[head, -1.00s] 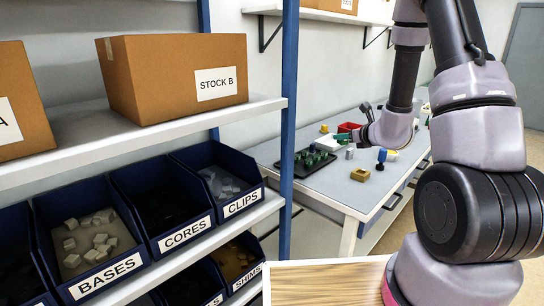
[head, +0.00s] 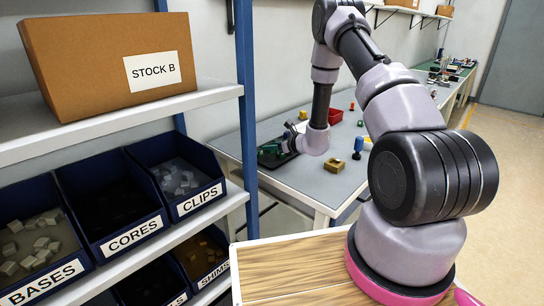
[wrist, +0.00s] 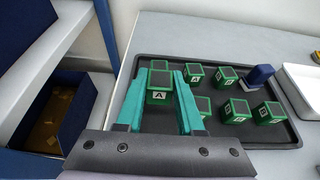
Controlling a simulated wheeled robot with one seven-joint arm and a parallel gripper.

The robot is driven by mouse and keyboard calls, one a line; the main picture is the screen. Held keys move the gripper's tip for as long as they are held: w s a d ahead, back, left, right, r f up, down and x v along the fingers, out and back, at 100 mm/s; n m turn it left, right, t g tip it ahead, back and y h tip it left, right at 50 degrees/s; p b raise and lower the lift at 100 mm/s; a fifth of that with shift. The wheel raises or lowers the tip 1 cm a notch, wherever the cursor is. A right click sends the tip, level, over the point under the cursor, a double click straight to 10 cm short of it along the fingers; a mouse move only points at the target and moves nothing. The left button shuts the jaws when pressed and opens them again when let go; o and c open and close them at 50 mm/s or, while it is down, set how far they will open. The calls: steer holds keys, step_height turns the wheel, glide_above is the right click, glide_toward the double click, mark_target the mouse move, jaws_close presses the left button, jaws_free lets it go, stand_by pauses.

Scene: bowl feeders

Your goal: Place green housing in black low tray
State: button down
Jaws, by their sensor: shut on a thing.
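My gripper (wrist: 161,78), with teal fingers, is shut on a green housing (wrist: 159,97) marked A in the wrist view. The housing sits between the fingertips over the left part of the black low tray (wrist: 222,64). I cannot tell whether it touches the tray floor. Several other green housings stand in the tray, such as one at the right (wrist: 236,110) and one at the back (wrist: 195,74). In the head view my gripper (head: 270,150) is at the tray (head: 271,163), and my wrist hides much of both.
A blue piece (wrist: 260,76) stands at the tray's right side, beside a white tray (wrist: 304,86). The blue-posted shelf (head: 246,100) with bins is at left.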

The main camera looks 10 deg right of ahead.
mark_target(271, 162)
steer(key=shift+f, duration=2.1)
steer(key=shift+f, duration=0.1)
steer(key=c, duration=0.5)
jaws_free()
steer(key=shift+c, duration=0.2)
